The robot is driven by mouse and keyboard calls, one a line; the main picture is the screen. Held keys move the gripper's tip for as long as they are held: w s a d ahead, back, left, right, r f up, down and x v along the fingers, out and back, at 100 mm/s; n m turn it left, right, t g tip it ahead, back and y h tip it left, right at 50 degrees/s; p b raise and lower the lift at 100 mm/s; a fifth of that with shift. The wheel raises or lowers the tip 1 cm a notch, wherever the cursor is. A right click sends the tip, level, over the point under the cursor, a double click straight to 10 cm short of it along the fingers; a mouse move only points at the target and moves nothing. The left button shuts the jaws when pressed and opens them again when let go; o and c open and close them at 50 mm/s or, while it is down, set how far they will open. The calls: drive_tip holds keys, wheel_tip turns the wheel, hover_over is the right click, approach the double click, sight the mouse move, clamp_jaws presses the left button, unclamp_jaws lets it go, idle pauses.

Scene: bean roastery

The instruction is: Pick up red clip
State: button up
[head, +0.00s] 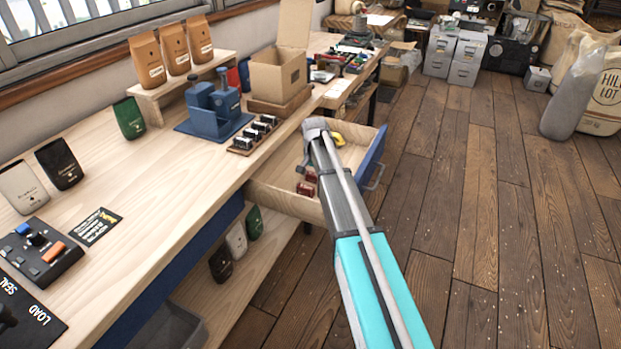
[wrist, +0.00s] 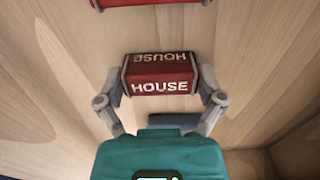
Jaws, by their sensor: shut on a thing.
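A red clip (wrist: 160,76) with HOUSE in white letters lies between the two grey fingers of my gripper (wrist: 163,92) in the wrist view. The fingers press on its two ends, and it is in or just over the wooden drawer; I cannot tell whether it is lifted. A second red piece (wrist: 150,2) shows at the top edge of the wrist view, apart from my fingers. In the head view, red pieces (head: 306,188) show in the open drawer (head: 285,203) beside my arm, which hides my fingertips.
A yellow item (head: 337,140) lies farther back in the drawer. The drawer's blue front (head: 372,158) is on the right, its walls close around. A rack of small dark-and-white pieces (head: 262,128) and a blue stand (head: 213,115) are on the bench.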

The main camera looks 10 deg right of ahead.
drive_tip(key=shift+r, duration=0.1)
wheel_tip(320, 180, up, 2)
drive_tip(key=p, duration=0.2)
drive_tip(key=shift+r+p, duration=0.25)
drive_tip(key=shift+p, duration=0.1)
drive_tip(key=s+r+p, duration=1)
drive_tip(key=s, duration=0.4)
drive_tip(key=shift+d+r, duration=0.15)
drive_tip(key=shift+d, duration=0.15)
wheel_tip(320, 180, up, 22)
drive_tip(key=p, duration=2.2)
drive_tip(key=shift+a, duration=0.1)
